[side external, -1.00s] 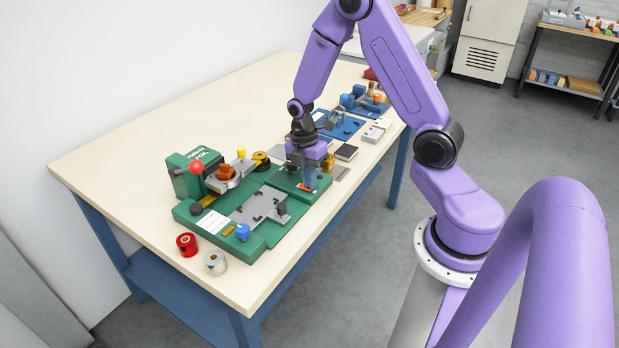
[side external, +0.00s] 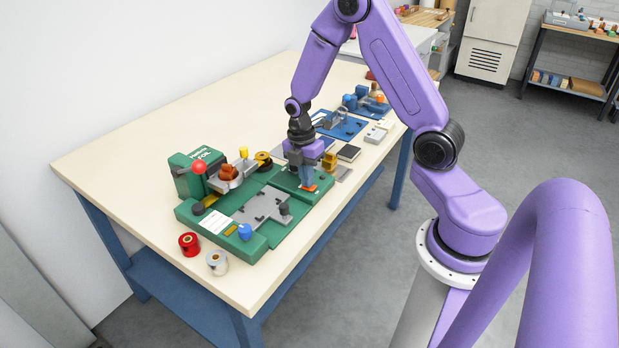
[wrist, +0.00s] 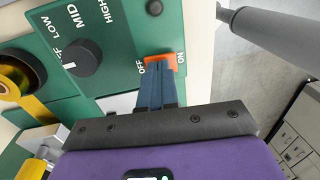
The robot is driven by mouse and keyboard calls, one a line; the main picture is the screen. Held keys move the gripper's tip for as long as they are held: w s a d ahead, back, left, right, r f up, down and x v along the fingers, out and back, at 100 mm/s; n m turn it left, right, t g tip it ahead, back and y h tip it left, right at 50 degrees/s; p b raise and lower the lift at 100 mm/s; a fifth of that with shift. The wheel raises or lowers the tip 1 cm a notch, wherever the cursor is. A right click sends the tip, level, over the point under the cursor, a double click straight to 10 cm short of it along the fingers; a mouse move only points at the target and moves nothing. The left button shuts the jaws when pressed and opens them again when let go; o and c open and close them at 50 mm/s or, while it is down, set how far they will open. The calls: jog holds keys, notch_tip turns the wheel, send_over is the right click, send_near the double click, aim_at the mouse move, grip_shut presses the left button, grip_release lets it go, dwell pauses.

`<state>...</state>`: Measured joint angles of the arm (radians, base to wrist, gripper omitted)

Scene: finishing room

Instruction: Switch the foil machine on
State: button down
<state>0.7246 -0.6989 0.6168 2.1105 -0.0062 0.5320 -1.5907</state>
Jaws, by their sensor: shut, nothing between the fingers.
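The green foil machine (side external: 262,238) stands on the bench with a grey bed and a red-knobbed lever. Its orange switch (wrist: 174,60) shows in the wrist view, with OFF marked on the left and ON on the right. The switch also shows in the side view (side external: 313,189). My gripper (wrist: 157,78) is shut and empty; its blue fingers reach down to the switch and hide its middle and left. I cannot tell whether they touch it or which way it is tipped. A black dial (wrist: 88,58) has its white mark near OFF.
A red roll (side external: 189,244) and a silver roll (side external: 217,263) stand at the bench's near end. A yellow foil roll (wrist: 18,80) is left of the dial. Blue equipment (side external: 342,126) stands farther along. The bench's left back is clear.

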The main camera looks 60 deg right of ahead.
jog(key=shift+r, duration=0.15)
notch_tip(320, 180, up, 14)
jog(key=w, duration=0.1)
jog(key=shift+w, duration=0.35)
jog(key=shift+s, duration=0.1)
dwell(0.4)
jog(key=shift+s+f, duration=0.2)
jog(key=shift+s, duration=0.45)
jog(key=shift+f, duration=0.1)
jog(key=f, duration=0.4)
jog(key=s+f, duration=0.1)
jog(key=f, duration=0.8)
jog(key=shift+s+d+f, duration=0.1)
jog(key=shift+s+f, duration=0.25)
